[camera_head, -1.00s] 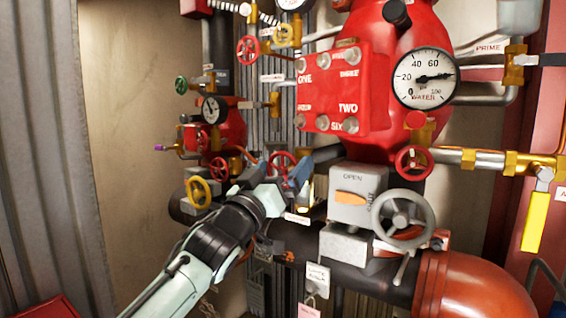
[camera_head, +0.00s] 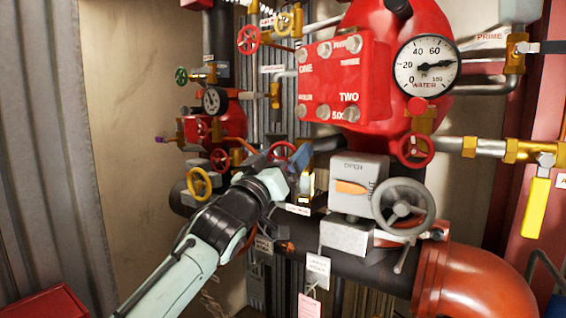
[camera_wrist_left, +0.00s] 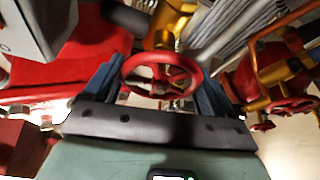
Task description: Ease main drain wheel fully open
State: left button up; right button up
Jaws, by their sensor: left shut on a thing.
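The red drain handwheel (camera_head: 283,144) sits low at the middle of the head view, partly hidden by my left gripper (camera_head: 291,162). In the left wrist view the red wheel (camera_wrist_left: 133,68) lies between the two blue fingers of my left gripper (camera_wrist_left: 159,77). The fingers are at opposite sides of its rim, and the gripper is shut on it. Its spokes and hub show in the wrist view. How far the wheel is turned cannot be told. My right gripper is in neither view.
A grey handwheel (camera_head: 404,206) and a grey box marked OPEN (camera_head: 356,178) stand right of the gripper. A thick dark pipe (camera_head: 345,258) runs below. A yellow wheel (camera_head: 199,184) and a small red wheel (camera_head: 220,159) are to the left. A white tag (camera_head: 318,268) hangs below.

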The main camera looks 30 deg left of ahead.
pick_arm(q)
jog(key=n+b, duration=0.1)
jog(key=n+y+b, duration=0.1)
jog(key=n+b, duration=0.1)
jog(key=shift+f+y, duration=0.2)
jog(key=shift+y, duration=0.1)
jog(key=shift+n+g+b, duration=0.3)
jog(key=shift+n, duration=0.1)
jog(key=shift+r+n+y, duration=0.1)
jog(key=shift+n+y, duration=0.4)
jog(key=shift+n, duration=0.5)
jog(key=shift+a+n+g+y, duration=0.1)
jog(key=shift+n+g+y, duration=0.55)
jog(key=shift+n, duration=0.95)
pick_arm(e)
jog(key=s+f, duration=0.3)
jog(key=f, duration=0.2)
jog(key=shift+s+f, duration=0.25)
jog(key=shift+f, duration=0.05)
pick_arm(q)
jog(key=shift+y, duration=0.25)
jog(key=o, duration=0.8)
jog(key=shift+o, duration=0.2)
jog(key=shift+s, duration=0.1)
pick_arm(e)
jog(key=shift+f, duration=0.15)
